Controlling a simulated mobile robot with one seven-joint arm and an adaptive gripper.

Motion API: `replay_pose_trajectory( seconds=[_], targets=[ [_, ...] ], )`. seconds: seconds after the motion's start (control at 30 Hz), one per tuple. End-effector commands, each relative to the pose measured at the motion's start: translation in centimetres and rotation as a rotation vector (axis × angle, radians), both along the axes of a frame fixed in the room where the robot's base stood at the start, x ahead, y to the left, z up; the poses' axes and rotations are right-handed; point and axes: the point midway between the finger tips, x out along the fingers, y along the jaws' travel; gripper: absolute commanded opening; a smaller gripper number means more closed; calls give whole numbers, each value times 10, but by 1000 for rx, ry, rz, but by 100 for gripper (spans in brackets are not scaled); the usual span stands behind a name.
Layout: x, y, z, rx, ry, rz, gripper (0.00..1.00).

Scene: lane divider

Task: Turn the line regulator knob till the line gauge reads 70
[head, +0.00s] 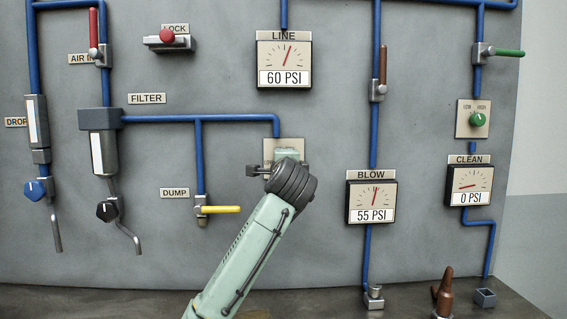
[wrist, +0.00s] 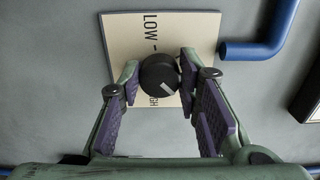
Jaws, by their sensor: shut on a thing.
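The line gauge (head: 284,62) in the head view reads 60 PSI, and its red needle leans a little right of upright. In the wrist view the line regulator knob (wrist: 158,77) is round and black with a pale pointer mark. It sits on a cream plate (wrist: 203,30) lettered LOW and, partly covered, HIGH. My gripper (wrist: 160,72) is shut on the knob, one finger on each side. In the head view my gripper (head: 280,160) is in front of the cream plate, and my arm hides the knob.
A yellow dump lever (head: 220,209) is left of my arm. The blow gauge (head: 371,202) reads 55 PSI and the clean gauge (head: 469,185) reads 0 PSI. A blue pipe (wrist: 270,35) bends close beside the plate in the wrist view.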

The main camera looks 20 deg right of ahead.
Motion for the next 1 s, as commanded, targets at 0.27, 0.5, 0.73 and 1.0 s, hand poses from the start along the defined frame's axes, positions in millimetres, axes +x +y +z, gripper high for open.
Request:
replay_pose_trajectory(
  seconds=[0.27,0.5,0.73,1.0],
  targets=[
    [0,1,3,104,-35,1,3],
    [0,1,3,132,-44,0,3],
    [0,1,3,133,-44,0,3],
    [0,0,3,132,-43,0,41]
  ],
)
